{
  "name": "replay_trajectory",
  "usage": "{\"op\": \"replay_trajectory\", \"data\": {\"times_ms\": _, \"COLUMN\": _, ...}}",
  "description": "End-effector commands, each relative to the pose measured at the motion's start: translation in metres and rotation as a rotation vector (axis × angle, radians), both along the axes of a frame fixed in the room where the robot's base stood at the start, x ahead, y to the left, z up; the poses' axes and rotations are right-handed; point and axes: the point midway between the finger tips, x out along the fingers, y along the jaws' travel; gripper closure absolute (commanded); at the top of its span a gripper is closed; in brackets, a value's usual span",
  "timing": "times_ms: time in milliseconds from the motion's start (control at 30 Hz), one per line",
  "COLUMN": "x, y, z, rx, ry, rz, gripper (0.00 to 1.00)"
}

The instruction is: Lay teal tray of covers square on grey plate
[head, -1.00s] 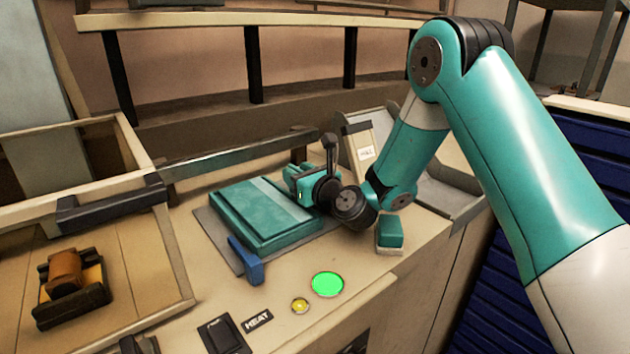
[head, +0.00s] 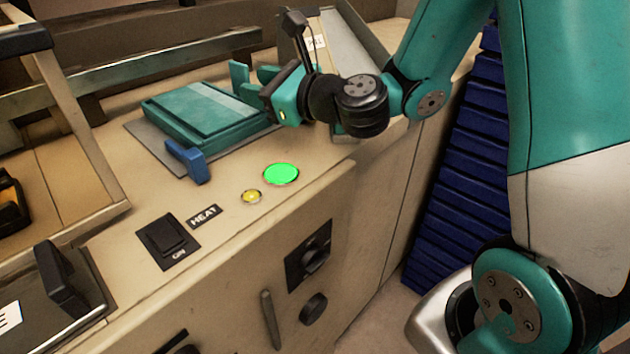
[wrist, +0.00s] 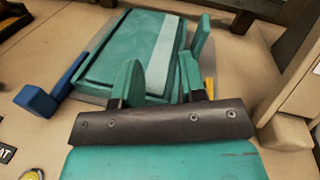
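The teal tray (head: 200,137) with a lighter strip across its covers lies on the grey plate (head: 140,133), its edges looking about parallel to the plate's. A margin of plate shows along the left and front. The tray also fills the upper middle of the wrist view (wrist: 120,50). My gripper (head: 256,75) is at the tray's right end. In the wrist view its two teal fingers (wrist: 160,82) stand apart beside the tray's near end. I see no clear grip on the tray, and the exact contact there is hard to tell.
A blue block (head: 187,160) stands at the plate's front edge. A green disc (head: 281,174), a yellow button (head: 251,197) and a black switch (head: 167,241) are on the bench top in front. A sloped holder (head: 350,40) stands behind my wrist. A wooden frame (head: 75,120) is at left.

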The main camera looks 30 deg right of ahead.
Motion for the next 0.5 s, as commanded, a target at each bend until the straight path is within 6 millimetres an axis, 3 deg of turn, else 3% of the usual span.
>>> {"op": "replay_trajectory", "data": {"times_ms": 100, "x": -0.049, "y": 0.063, "z": 0.004, "rx": -0.468, "ry": -0.184, "rz": 0.347, "gripper": 0.62}}
{"op": "replay_trajectory", "data": {"times_ms": 200, "x": -0.105, "y": 0.094, "z": -0.008, "rx": -0.913, "ry": -0.406, "rz": 0.697, "gripper": 0.62}}
{"op": "replay_trajectory", "data": {"times_ms": 333, "x": -0.173, "y": 0.094, "z": -0.027, "rx": -1.368, "ry": -0.710, "rz": 1.147, "gripper": 0.62}}
{"op": "replay_trajectory", "data": {"times_ms": 500, "x": -0.231, "y": 0.062, "z": -0.037, "rx": -1.662, "ry": -1.007, "rz": 1.615, "gripper": 0.62}}
